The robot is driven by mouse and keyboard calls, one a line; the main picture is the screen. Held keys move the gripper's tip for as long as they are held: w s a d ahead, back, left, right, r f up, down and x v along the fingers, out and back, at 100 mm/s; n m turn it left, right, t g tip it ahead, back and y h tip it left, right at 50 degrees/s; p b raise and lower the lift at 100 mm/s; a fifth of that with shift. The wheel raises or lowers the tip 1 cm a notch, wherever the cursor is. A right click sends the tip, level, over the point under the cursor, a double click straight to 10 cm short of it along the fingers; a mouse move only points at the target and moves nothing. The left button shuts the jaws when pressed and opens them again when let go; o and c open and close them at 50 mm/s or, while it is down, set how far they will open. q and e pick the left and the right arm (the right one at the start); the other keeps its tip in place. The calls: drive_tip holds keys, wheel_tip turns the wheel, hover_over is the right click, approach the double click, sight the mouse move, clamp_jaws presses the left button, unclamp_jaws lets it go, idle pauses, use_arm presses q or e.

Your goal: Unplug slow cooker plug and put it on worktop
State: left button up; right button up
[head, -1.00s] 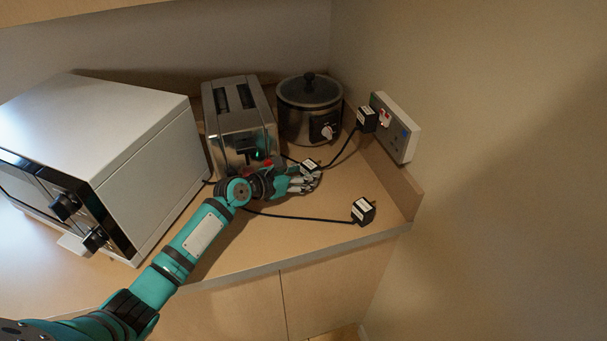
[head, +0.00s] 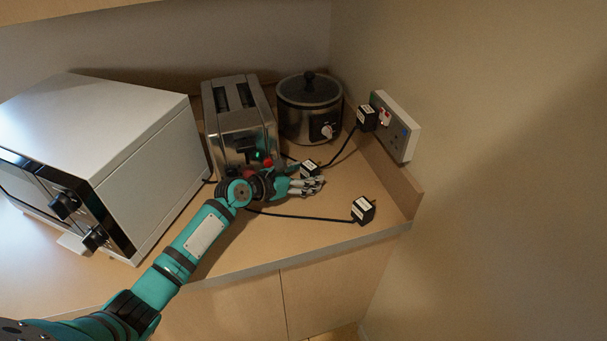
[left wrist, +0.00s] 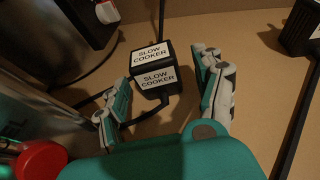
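The slow cooker plug (head: 310,168) is a black block with white labels, resting on the worktop (head: 300,235) in front of the toaster. In the left wrist view its labels read "SLOW COOKER" (left wrist: 154,68). My left gripper (head: 312,185) is at the plug, low over the worktop. In the left wrist view the open fingers (left wrist: 165,95) stand either side of the plug, with a clear gap on the right and a narrow one on the left. The slow cooker (head: 309,112) stands in the back corner. My right gripper is not in view.
Another black plug (head: 367,119) sits at the wall socket (head: 401,140), its label unreadable. A third plug (head: 363,210) lies near the worktop's right front with its cord trailing left. The toaster (head: 241,125) and white oven (head: 110,150) stand left. Bare worktop lies in front.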

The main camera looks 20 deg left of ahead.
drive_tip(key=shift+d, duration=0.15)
use_arm(q)
drive_tip(key=shift+a, duration=0.1)
drive_tip(key=v, duration=1.2)
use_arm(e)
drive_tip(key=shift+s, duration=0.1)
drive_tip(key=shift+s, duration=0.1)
